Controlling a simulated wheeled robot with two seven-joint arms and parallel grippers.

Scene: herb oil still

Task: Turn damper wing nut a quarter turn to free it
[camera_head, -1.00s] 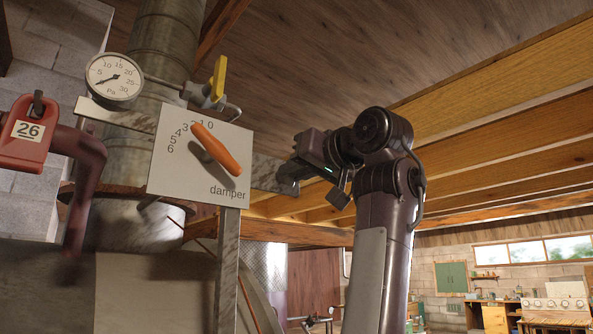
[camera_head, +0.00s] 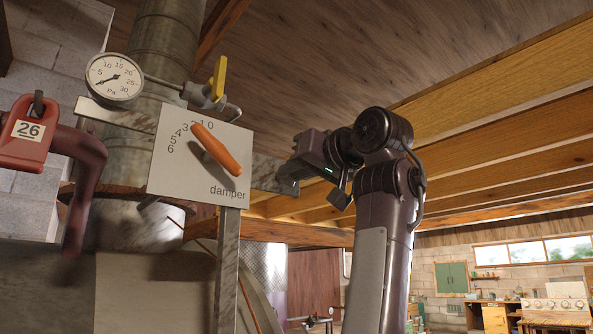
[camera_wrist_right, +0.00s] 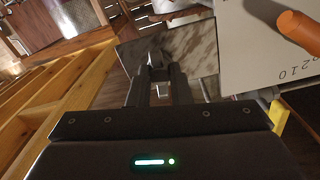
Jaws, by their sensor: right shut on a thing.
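The white damper plate (camera_head: 165,185) carries a number scale and an orange handle (camera_head: 222,155), which points up-left and down-right. A grey mottled metal bar (camera_head: 266,170) runs right from behind the plate. My right gripper (camera_head: 288,186) is at the right end of this bar. In the right wrist view, its fingers (camera_wrist_right: 157,80) are closed together on a small grey metal piece, seemingly the wing nut (camera_wrist_right: 155,59), in front of the mottled bar (camera_wrist_right: 195,48). The fingers hide most of it, so its wings and angle cannot be told. My left gripper is out of view.
A round pressure gauge (camera_head: 115,80) and a yellow valve lever (camera_head: 218,80) are above the plate.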

